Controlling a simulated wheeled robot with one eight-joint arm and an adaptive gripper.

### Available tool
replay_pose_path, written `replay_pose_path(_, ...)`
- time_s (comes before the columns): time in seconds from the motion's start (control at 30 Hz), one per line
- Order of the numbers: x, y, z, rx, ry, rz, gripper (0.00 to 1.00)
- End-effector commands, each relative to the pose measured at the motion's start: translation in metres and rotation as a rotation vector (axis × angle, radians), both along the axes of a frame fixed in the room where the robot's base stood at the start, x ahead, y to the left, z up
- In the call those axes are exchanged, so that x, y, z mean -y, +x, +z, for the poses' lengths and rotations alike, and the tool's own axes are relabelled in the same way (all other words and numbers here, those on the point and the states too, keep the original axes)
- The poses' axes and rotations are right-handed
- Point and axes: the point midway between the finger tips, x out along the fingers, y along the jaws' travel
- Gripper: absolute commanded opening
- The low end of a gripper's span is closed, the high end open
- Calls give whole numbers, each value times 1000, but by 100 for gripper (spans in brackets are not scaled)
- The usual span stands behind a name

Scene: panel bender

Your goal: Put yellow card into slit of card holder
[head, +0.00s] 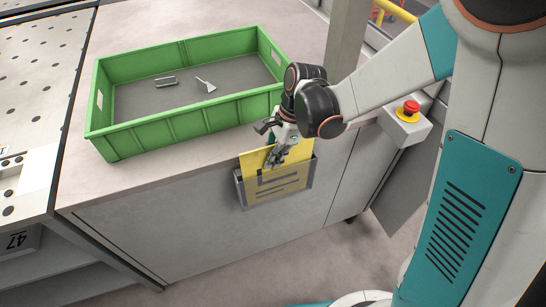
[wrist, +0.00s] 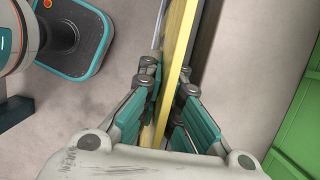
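The yellow card (head: 252,161) stands upright at the grey card holder (head: 242,195) on the front face of the table. Its top part rises above the holder's rim. Yellow also shows lower down, within the holder's front with grey markings, so the card appears to be inside the slit. My gripper (head: 275,158) is at the card's top edge, above the holder. In the wrist view, the yellow card (wrist: 178,50) runs edge-on between the two fingers of my gripper (wrist: 169,78), which look closed against its sides. The finger contact is partly hidden.
A green crate (head: 170,131) with small metal parts stands on the table behind my gripper. A box with a red emergency button (head: 408,108) is at the right. A perforated panel (head: 35,80) lies at the left. The floor before the table is clear.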

Motion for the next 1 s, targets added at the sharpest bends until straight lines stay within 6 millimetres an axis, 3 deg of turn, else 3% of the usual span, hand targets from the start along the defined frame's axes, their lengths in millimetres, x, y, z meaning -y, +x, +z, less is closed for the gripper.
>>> replay_pose_path(0.23, 0, 0, 0, 0, 0, 0, 0)
replay_pose_path(0.37, 0, 0, 0, 0, 0, 0, 28)
replay_pose_path(0.77, 1, 0, 3, 0, 0, 0, 28)
replay_pose_path(1.0, 11, 3, 36, -1, 0, -2, 28)
